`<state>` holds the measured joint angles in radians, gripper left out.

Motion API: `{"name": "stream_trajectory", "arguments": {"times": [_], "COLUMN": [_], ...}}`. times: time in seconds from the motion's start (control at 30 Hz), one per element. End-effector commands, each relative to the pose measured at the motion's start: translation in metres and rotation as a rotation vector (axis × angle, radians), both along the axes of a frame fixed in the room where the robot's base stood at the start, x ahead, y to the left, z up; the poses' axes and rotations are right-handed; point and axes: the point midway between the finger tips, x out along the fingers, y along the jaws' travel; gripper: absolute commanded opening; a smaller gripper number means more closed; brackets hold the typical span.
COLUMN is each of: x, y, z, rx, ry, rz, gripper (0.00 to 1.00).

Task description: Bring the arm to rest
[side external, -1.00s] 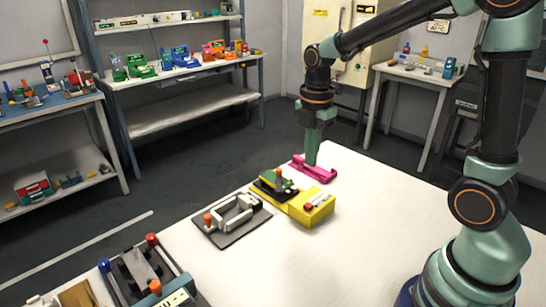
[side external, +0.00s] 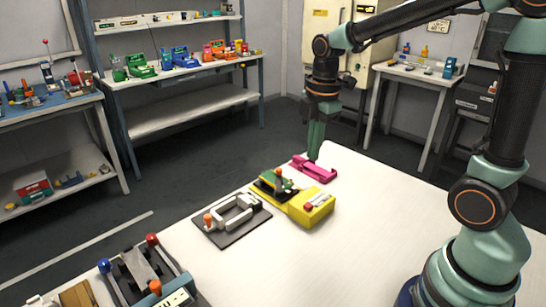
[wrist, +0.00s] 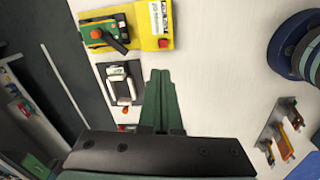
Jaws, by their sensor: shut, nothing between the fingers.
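My gripper (side external: 314,158) is shut and empty. In the side view it points down near the far edge of the white table (side external: 360,225), close to a magenta device (side external: 314,171); whether it touches that device I cannot tell. In the wrist view its green fingers (wrist: 160,74) lie together with nothing between them.
A yellow device (side external: 312,208) with a green-and-black top stands left of the magenta one; it also shows in the wrist view (wrist: 155,22). A dark plate with a grey clamp frame (side external: 234,218) lies beside it. A fixture (side external: 148,275) with coloured knobs is at front left. The table's middle is bare.

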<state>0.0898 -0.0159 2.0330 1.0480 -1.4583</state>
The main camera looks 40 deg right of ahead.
Motion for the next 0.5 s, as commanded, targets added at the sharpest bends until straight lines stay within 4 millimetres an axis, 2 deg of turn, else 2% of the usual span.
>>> {"name": "stream_trajectory", "arguments": {"times": [0.2,0.5], "x": [-0.026,-0.06], "y": [0.013,0.027], "z": [0.03,0.048], "rx": [0.063,0.262], "ry": [-0.153,-0.312], "rz": [-0.449,-1.047], "gripper": [0.0,0.0]}}
